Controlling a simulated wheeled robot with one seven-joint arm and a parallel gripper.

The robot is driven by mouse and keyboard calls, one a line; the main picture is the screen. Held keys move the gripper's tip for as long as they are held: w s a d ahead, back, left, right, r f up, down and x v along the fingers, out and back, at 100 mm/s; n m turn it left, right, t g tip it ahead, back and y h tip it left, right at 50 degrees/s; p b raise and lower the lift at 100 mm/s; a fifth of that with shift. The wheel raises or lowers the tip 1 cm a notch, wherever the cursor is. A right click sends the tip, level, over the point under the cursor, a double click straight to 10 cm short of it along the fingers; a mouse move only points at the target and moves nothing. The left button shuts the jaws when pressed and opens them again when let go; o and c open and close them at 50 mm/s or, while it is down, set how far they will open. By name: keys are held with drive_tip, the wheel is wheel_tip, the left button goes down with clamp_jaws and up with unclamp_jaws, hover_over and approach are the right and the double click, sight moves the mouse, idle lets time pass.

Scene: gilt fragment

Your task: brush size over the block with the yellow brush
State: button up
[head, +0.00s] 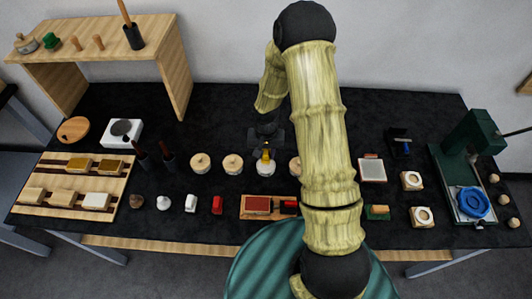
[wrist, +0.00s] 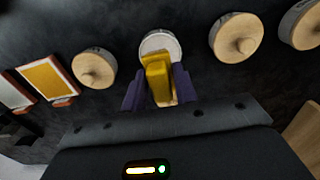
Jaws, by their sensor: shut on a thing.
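My gripper (head: 265,146) is shut on the yellow brush (head: 266,155), and in the wrist view its dark fingers (wrist: 160,92) sit on either side of the brush's yellow body (wrist: 158,76). The brush is over a lidless pale pot (head: 266,170), whose white inside shows in the wrist view (wrist: 153,42). I cannot tell whether the brush tip touches the pot's contents. A block with a dark red top (head: 257,203) lies on a wooden board (head: 247,216) at the front middle, in front of the pot.
Lidded pots (head: 233,163) stand on both sides of the open pot. A red item (head: 217,204) and a white item (head: 190,202) stand left of the board. A wooden rack (head: 63,207) of blocks is at left. A green press (head: 474,137) stands at right. My arm hides part of the table.

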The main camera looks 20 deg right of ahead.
drive_tip(key=shift+r+p, duration=0.8)
drive_tip(key=shift+r, duration=0.55)
